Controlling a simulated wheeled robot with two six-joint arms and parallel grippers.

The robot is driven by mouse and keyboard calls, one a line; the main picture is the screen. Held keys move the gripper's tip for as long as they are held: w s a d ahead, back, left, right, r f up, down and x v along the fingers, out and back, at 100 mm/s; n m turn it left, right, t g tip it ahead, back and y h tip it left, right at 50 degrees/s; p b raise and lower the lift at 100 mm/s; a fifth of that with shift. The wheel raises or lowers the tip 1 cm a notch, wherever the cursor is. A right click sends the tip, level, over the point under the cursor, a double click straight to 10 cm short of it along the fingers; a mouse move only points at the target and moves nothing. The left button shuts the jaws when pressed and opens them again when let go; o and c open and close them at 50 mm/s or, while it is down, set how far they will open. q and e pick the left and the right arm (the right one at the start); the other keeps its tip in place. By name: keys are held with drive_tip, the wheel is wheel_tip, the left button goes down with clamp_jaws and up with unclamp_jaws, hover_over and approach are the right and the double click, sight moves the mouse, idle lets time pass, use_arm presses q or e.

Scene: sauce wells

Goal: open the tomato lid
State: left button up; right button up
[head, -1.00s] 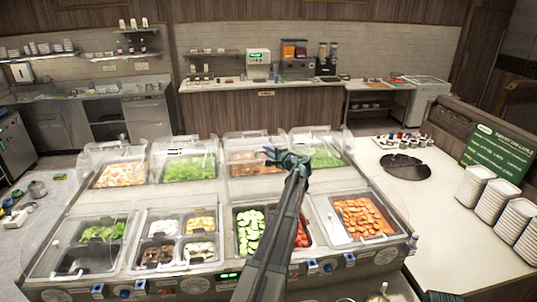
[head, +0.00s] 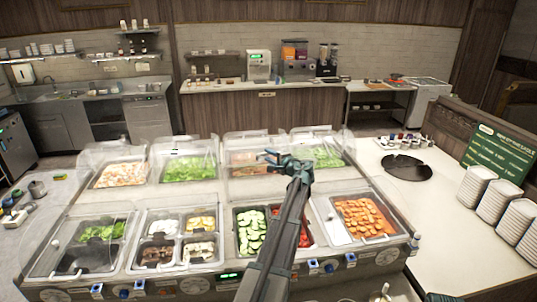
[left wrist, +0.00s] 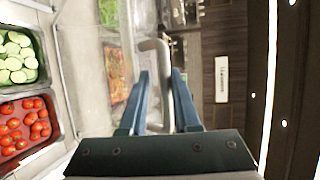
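The red tomatoes (head: 303,238) lie in a front well of the counter, partly hidden behind my left arm. In the left wrist view the tomatoes (left wrist: 25,125) sit in a dark tray at the left edge. My left gripper (head: 268,156) reaches past the tomatoes, over the back row of wells. Its two blue fingers (left wrist: 160,78) are apart. A pale bent handle (left wrist: 155,60) shows between them; I cannot tell whether they touch it. The clear lid it belongs to is hard to make out. My right gripper is not in view.
Cucumber slices (head: 250,230) lie beside the tomatoes, and a carrot tray (head: 365,217) is on their right. Clear domed covers (head: 190,148) stand over the back wells. Stacked plates (head: 478,186) and a black disc (head: 406,168) are on the right counter.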

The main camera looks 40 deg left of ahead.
use_arm(q)
drive_tip(key=s+d+f+b, duration=0.6)
drive_tip(key=d+f+b, duration=0.1)
drive_tip(key=f+b, duration=0.3)
drive_tip(key=s+d+f+b, duration=0.6)
drive_tip(key=d+f+b, duration=0.1)
drive_tip(key=f+b, duration=0.3)
drive_tip(key=shift+s+d+f+b, duration=0.2)
drive_tip(key=shift+d+f+b, duration=0.15)
drive_tip(key=shift+f+b, duration=0.1)
drive_tip(key=shift+d+r, duration=0.1)
drive_tip(key=p+v, duration=0.2)
drive_tip(key=v, duration=1.3)
drive_tip(key=shift+d+f, duration=0.25)
drive_tip(key=shift+d, duration=0.15)
drive_tip(key=shift+s+f, duration=0.1)
drive_tip(key=shift+s, duration=0.05)
idle(0.6)
